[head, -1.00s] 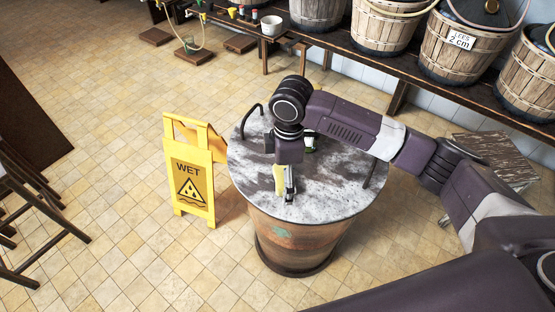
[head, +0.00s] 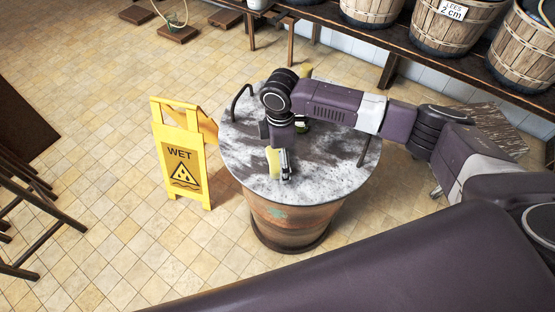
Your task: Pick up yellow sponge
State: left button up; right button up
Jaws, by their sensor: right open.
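The yellow sponge (head: 273,161) is a pale yellow piece on the round, worn grey-and-white barrel table top (head: 335,172), near its front left. My right gripper (head: 286,174) points down over the table, with its fingers right beside the sponge, on its right side. It is open. Part of the sponge is hidden by the gripper, and I cannot tell whether the fingers touch it. My left gripper is not in view.
A yellow wet-floor sign (head: 181,165) stands on the tiles left of the table. Black curved handles rise from the table's rim. A small green and white item (head: 302,127) sits behind the gripper. Wooden baskets (head: 444,24) line the back shelf.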

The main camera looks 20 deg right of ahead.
jog(key=c, duration=1)
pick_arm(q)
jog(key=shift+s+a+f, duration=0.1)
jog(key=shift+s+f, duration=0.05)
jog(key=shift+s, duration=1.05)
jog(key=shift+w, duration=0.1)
pick_arm(e)
jog(key=shift+r, duration=0.2)
jog(key=shift+r, duration=0.25)
notch_tip(320, 180, up, 19)
jog(key=b, duration=0.1)
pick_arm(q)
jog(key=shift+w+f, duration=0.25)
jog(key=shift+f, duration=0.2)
pick_arm(e)
jog(key=s+d+m, duration=0.1)
jog(key=s+m, duration=0.3)
jog(key=m, duration=0.1)
jog(key=s+d+m, duration=0.1)
jog(key=s+m, duration=0.4)
jog(key=m, duration=0.1)
jog(key=s+d+m, duration=0.1)
jog(key=s+m, duration=0.3)
jog(key=m, duration=0.1)
jog(key=shift+s+d+f+m, duration=0.25)
jog(key=shift+s+f+m, duration=0.05)
jog(key=shift+s+f, duration=0.1)
